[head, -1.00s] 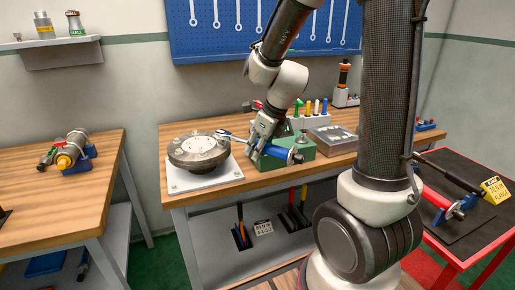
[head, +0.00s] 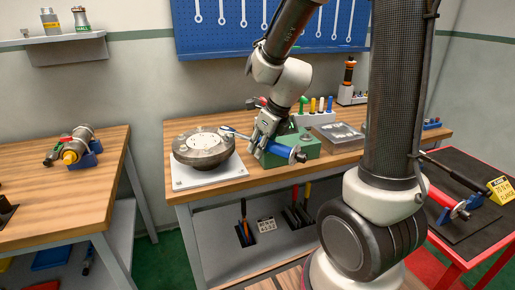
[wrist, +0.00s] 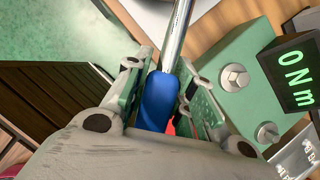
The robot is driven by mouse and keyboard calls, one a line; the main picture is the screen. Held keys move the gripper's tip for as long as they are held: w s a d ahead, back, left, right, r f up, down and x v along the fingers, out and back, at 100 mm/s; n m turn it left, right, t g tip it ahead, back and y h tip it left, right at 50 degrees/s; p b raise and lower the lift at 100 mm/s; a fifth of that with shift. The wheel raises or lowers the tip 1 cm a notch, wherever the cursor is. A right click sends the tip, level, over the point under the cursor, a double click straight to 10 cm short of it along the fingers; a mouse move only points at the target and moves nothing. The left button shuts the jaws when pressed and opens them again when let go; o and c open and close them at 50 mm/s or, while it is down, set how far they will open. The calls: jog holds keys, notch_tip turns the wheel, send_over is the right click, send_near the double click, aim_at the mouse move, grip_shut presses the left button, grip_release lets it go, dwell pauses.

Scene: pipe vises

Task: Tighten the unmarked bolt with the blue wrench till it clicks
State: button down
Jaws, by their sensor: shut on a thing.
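A wrench with a blue handle (head: 283,153) and a bright metal shaft is in my gripper (head: 262,140). The fingers are shut around the handle, which also shows in the wrist view (wrist: 158,102) between the fingers (wrist: 160,90). The shaft (wrist: 177,35) leaves the top of the wrist view. In the head view the wrench's far end lies by the right rim of a round dark metal flange (head: 203,148) on a white plate. I cannot tell whether it touches a bolt. The flange's bolts are too small to tell marked from unmarked.
A green block (head: 305,150) stands beside my gripper; in the wrist view a green block (wrist: 225,95) carries a display reading "0 Nm". A metal box (head: 335,137) and a rack of coloured handles (head: 318,112) stand behind. A red cart (head: 455,250) is at right, another bench (head: 40,205) at left.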

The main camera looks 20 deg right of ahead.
jog(key=w+d+n, duration=0.1)
jog(key=n, duration=0.1)
jog(key=w+d+n+g+y, duration=0.1)
jog(key=w+d+n, duration=0.1)
jog(key=shift+w+d, duration=0.1)
jog(key=shift+d, duration=0.2)
jog(key=shift+s+a+m, duration=0.7)
jog(key=shift+s+m, duration=0.1)
jog(key=shift+s+a+m+t+h, duration=0.4)
jog(key=shift+s+a+m, duration=0.25)
jog(key=shift+a+m, duration=0.15)
jog(key=shift+a, duration=0.15)
